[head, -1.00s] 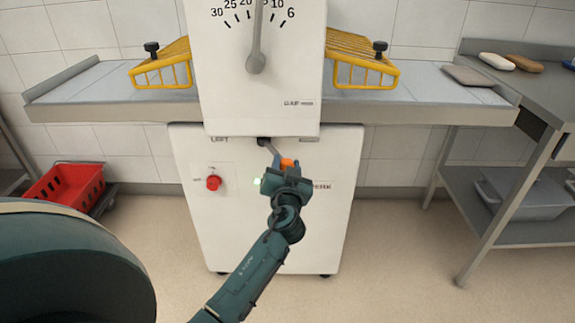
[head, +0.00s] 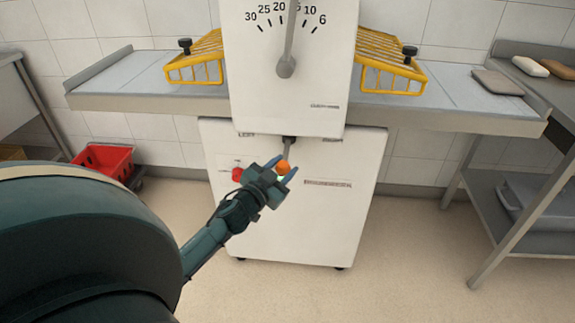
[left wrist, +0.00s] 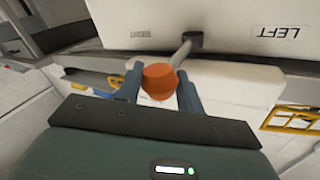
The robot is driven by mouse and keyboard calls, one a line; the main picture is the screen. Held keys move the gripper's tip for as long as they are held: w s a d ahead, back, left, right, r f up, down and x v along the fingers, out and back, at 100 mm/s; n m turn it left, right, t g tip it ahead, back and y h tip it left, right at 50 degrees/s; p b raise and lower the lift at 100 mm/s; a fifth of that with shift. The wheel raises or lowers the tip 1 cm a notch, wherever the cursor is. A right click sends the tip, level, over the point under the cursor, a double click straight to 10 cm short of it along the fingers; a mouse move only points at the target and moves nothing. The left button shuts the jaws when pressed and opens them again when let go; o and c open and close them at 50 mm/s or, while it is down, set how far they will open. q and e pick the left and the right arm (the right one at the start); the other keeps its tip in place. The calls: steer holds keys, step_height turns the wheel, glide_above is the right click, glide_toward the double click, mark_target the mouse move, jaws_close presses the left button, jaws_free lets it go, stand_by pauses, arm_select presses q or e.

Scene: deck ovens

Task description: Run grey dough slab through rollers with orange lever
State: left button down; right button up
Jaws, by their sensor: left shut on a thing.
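The grey dough slab (head: 497,82) lies flat on the right end of the machine's belt table. The lever's orange knob (head: 282,167) hangs below the white roller head, on a short grey rod from a dark pivot. The rod now points nearly straight down and out, a little to the left. My left gripper (head: 279,172) is shut on the knob, which also shows between the fingers in the left wrist view (left wrist: 160,82). The rollers are hidden inside the white housing (head: 290,110). My right gripper is out of view.
A red stop button (head: 237,174) sits on the cabinet left of my gripper. Yellow wire guards (head: 195,58) flank the head, and a dial pointer (head: 288,45) stands near upright. Other slabs (head: 530,66) lie on the right side table. A red crate (head: 104,160) is at left.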

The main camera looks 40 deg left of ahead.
arm_select(q)
steer(key=shift+d, duration=0.15)
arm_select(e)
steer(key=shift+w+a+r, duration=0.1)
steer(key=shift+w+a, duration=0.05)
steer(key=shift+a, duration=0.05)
arm_select(q)
steer(key=c, duration=1)
jaws_free()
steer(key=shift+o, duration=0.2)
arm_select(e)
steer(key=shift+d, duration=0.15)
arm_select(q)
steer(key=shift+s, duration=0.4)
steer(key=s, duration=1.2)
steer(key=shift+s+d+p, duration=0.15)
steer(key=shift+d+p, duration=0.25)
steer(key=shift+d, duration=0.05)
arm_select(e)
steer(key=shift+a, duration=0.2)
